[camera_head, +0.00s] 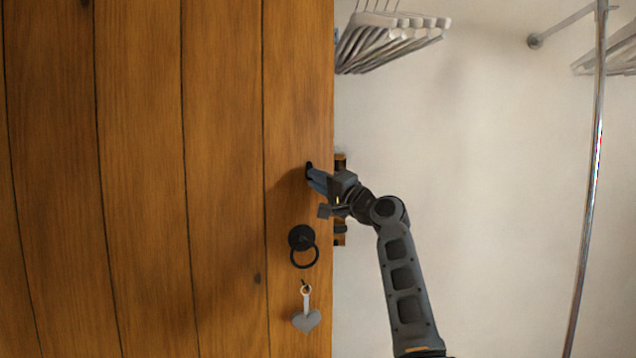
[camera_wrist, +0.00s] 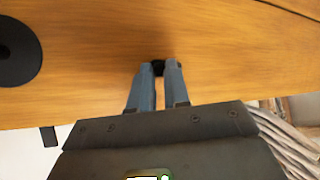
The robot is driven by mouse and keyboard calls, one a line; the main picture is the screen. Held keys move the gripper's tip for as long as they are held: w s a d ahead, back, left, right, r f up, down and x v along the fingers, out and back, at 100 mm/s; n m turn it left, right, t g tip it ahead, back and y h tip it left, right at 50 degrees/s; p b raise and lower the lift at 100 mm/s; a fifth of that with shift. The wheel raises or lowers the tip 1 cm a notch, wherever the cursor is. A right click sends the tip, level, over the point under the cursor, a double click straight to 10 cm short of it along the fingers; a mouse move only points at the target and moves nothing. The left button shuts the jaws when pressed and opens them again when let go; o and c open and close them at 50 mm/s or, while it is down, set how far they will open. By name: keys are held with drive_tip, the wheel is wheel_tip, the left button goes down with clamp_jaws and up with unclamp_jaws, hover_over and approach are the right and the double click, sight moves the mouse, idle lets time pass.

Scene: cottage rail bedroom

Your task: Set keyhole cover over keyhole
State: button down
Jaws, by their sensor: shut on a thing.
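My gripper (camera_head: 314,175) is at the right edge of the wooden door, above the ring handle. In the wrist view its blue fingers (camera_wrist: 162,72) are shut on a small black piece, the keyhole cover (camera_wrist: 158,66), against or very close to the wood. In the head view the cover (camera_head: 309,166) shows as a dark bit at the fingertips, and most of it is hidden. The keyhole is not clearly visible. I cannot tell whether it lies behind the cover.
The plank door (camera_head: 140,180) fills the left. Below my gripper are a black ring handle (camera_head: 304,255) and a grey heart tag (camera_head: 306,320) hanging from a small ring. White hangers (camera_head: 395,35) hang above right. A metal rail (camera_head: 590,180) stands at the far right.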

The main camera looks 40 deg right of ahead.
drive_tip(key=shift+f, duration=0.1)
drive_tip(key=c, duration=1.4)
unclamp_jaws()
drive_tip(key=v, duration=0.7)
drive_tip(key=shift+s+b, duration=0.35)
drive_tip(key=shift+f, duration=0.1)
